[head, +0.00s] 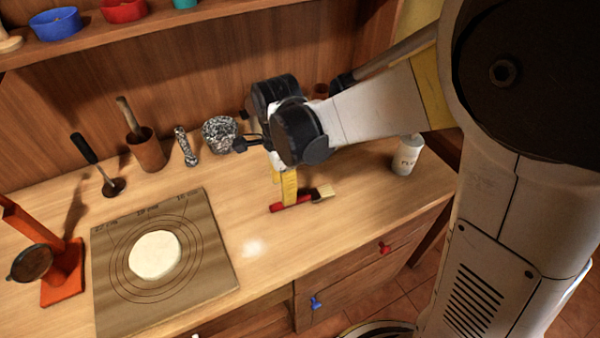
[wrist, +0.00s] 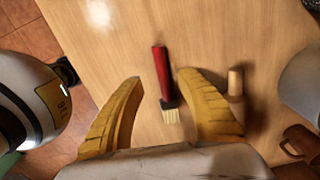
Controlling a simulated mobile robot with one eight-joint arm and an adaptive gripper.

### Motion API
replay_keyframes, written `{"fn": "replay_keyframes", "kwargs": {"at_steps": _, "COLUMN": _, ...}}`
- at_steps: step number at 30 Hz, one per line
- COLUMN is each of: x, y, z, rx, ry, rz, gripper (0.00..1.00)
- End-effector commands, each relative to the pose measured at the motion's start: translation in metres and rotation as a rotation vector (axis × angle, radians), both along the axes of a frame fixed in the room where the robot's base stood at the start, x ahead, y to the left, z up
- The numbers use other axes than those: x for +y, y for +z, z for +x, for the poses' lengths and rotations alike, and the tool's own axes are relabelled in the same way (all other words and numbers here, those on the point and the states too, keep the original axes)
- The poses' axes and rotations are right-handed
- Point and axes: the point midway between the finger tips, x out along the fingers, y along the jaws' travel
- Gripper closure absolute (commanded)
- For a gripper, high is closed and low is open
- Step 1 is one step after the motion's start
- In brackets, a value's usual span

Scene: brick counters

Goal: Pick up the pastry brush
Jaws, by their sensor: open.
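The pastry brush (wrist: 162,80) lies flat on the wooden counter, with a red handle, a dark ferrule and pale bristles. The bristles point toward my palm. I cannot tell how high the fingertips are above the counter.
A pastry mat (head: 215,235) with a round of dough (head: 155,255) lies at the left. A white canister (head: 407,155) stands to the right.

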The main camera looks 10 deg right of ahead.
Motion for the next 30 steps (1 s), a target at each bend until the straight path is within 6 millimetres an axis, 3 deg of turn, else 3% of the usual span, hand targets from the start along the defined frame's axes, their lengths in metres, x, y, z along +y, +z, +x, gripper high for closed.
{"fn": "replay_keyframes", "kwargs": {"at_steps": 1, "x": 0.000, "y": -0.010, "z": 0.000, "rx": 0.000, "ry": 0.000, "rz": 0.000, "gripper": 0.56}}
{"fn": "replay_keyframes", "kwargs": {"at_steps": 8, "x": 0.000, "y": -0.024, "z": 0.001, "rx": -0.001, "ry": 0.001, "rz": 0.000, "gripper": 0.56}}
{"fn": "replay_keyframes", "kwargs": {"at_steps": 16, "x": 0.000, "y": -0.066, "z": 0.003, "rx": -0.002, "ry": 0.001, "rz": 0.000, "gripper": 0.56}}
{"fn": "replay_keyframes", "kwargs": {"at_steps": 24, "x": 0.000, "y": -0.068, "z": 0.003, "rx": -0.002, "ry": 0.001, "rz": 0.000, "gripper": 0.58}}
{"fn": "replay_keyframes", "kwargs": {"at_steps": 28, "x": 0.000, "y": -0.068, "z": 0.003, "rx": -0.002, "ry": 0.002, "rz": 0.000, "gripper": 0.97}}
{"fn": "replay_keyframes", "kwargs": {"at_steps": 30, "x": 0.000, "y": -0.068, "z": 0.003, "rx": -0.002, "ry": 0.002, "rz": 0.000, "gripper": 1.00}}
